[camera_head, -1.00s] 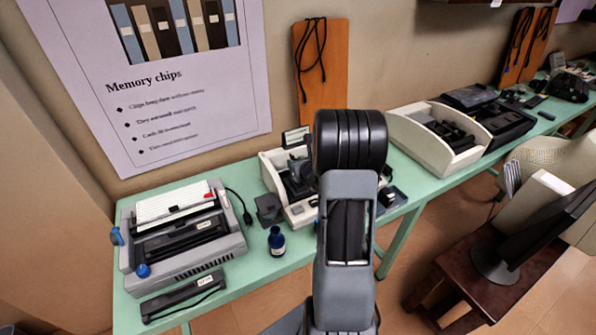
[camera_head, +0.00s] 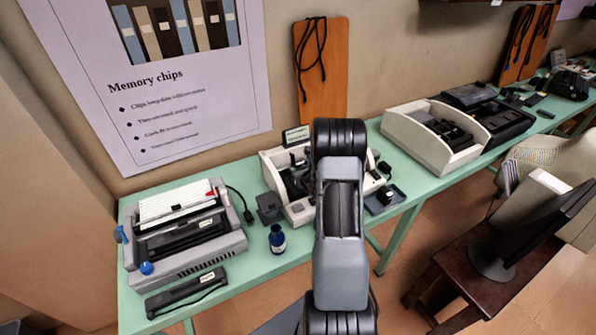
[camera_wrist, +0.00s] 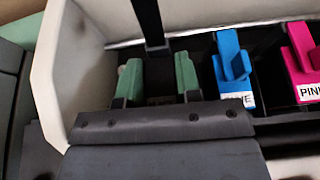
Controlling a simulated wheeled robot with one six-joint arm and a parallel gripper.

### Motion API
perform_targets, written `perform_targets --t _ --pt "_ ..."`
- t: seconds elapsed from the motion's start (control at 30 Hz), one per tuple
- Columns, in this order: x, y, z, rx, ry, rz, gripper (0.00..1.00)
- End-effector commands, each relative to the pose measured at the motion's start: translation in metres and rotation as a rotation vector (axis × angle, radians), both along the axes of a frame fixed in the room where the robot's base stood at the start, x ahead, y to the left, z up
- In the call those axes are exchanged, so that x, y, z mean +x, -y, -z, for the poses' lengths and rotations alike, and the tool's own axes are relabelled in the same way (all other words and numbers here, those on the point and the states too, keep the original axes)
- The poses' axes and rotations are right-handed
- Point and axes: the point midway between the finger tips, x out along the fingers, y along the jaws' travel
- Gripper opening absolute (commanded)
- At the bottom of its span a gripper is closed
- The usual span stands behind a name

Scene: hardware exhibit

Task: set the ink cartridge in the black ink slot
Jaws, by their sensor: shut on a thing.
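My gripper (camera_wrist: 157,82) shows in the wrist view with its two green fingertips apart, shut on the dark ink cartridge (camera_wrist: 158,70) between them. The cartridge is mostly hidden by the fingers and the gripper body. They are at the left end of the cream-walled printer (camera_wrist: 62,65), left of a blue cartridge (camera_wrist: 230,68) and a pink cartridge (camera_wrist: 300,62). I cannot tell whether the held cartridge is inside the black ink slot or above it. In the head view my arm hides the gripper and part of the printer (camera_head: 270,172).
The green table (camera_head: 255,270) also bears a grey binding machine (camera_head: 195,262), a dark blue bottle (camera_head: 277,240) and a black bar-shaped device (camera_head: 186,292). A cream tray (camera_head: 458,160) stands to the right. A thin black upright (camera_wrist: 147,20) rises behind the fingers.

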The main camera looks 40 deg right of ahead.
Motion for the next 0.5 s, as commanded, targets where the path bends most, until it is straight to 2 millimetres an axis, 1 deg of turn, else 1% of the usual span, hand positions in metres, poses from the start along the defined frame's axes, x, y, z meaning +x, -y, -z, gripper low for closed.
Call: perform_targets --t 0.43,0.47,0.5 --pt "0.0000 -0.0002 0.0077 0.000 0.000 0.000 0.08" --pt "-0.0001 -0.0002 0.0066 0.000 0.000 0.000 0.33" --pt "0.0000 -0.0002 0.0059 0.000 0.000 0.000 0.37"
